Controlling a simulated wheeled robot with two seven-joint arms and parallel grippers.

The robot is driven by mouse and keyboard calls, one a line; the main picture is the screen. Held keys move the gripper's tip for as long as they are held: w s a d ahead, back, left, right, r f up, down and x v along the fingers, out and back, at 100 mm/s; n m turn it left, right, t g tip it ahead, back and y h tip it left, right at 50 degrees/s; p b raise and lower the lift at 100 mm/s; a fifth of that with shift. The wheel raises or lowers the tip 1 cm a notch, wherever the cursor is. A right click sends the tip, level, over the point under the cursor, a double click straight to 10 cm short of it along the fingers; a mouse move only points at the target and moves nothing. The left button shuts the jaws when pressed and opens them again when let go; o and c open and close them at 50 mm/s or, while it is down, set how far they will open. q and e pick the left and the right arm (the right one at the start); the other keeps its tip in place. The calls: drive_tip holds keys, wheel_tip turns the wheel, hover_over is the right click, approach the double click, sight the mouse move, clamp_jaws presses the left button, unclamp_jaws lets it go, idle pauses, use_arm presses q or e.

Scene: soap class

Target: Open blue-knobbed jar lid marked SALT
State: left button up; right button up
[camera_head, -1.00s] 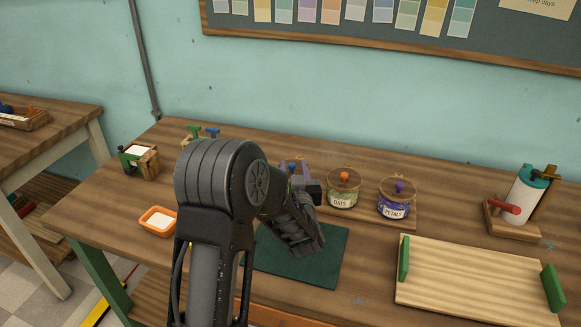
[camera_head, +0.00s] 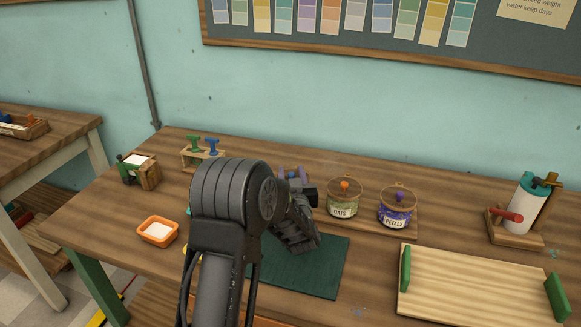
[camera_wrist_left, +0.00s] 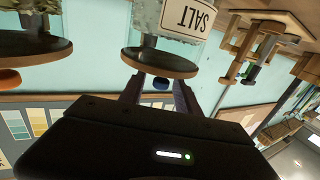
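In the left wrist view, which is upside down, the jar labelled SALT (camera_wrist_left: 186,18) shows with its round wooden lid (camera_wrist_left: 160,63) on. Its blue knob (camera_wrist_left: 161,84) sits between the two fingers of my left gripper (camera_wrist_left: 158,88). The fingers stand apart, one on each side of the knob, with gaps visible. In the head view my left gripper (camera_head: 293,176) is over the jar row, left of the OATS jar; my arm hides most of the SALT jar there. My right gripper is in neither view.
The OATS jar (camera_head: 342,199) with an orange knob and the PETALS jar (camera_head: 396,209) with a purple knob stand close on the right. A dark green mat (camera_head: 325,268) lies in front. A wooden tray (camera_head: 470,282) is at right, an orange dish (camera_head: 158,231) at left.

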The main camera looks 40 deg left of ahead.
use_arm(q)
drive_tip(key=shift+x, duration=1.45)
drive_tip(key=shift+c, duration=0.6)
clamp_jaws()
